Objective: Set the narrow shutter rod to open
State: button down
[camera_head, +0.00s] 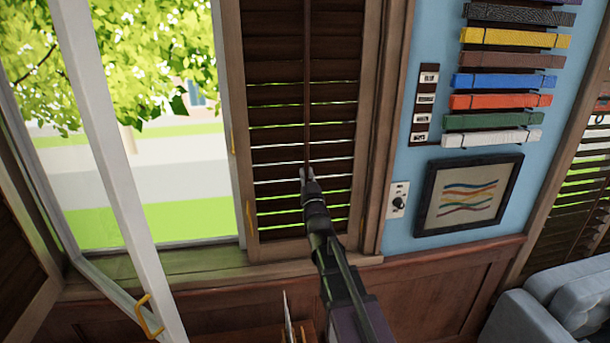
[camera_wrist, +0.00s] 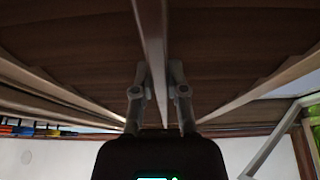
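The narrow shutter (camera_head: 275,95) is a dark wood panel of horizontal slats, right of the open window. Its thin upright rod (camera_head: 307,80) runs down the middle of the slats. Thin strips of daylight show between the slats, wider toward the bottom. My gripper (camera_head: 305,175) is at the lower part of the rod, in front of the slats. In the wrist view the rod (camera_wrist: 151,30) passes between my two fingers (camera_wrist: 157,75), which are close in on both sides of it. The exact contact is too dark to make out. My gripper hides the rod's lower end.
An open white window sash (camera_head: 115,150) with a yellow handle (camera_head: 150,318) stands at the left. A blue-grey sofa (camera_head: 560,310) is at lower right.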

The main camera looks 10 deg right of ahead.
jog(key=shift+f, duration=0.1)
jog(key=f+b, duration=0.1)
jog(key=s+f+b, duration=0.1)
jog(key=b, duration=0.1)
jog(key=f+b, duration=0.1)
jog(key=f, duration=0.1)
jog(key=shift+s, duration=0.3)
jog(key=c, duration=0.7)
grip_release()
jog(key=shift+w+f, duration=0.15)
jog(key=shift+w, duration=0.05)
jog(key=shift+o, duration=0.2)
jog(key=shift+s, duration=0.1)
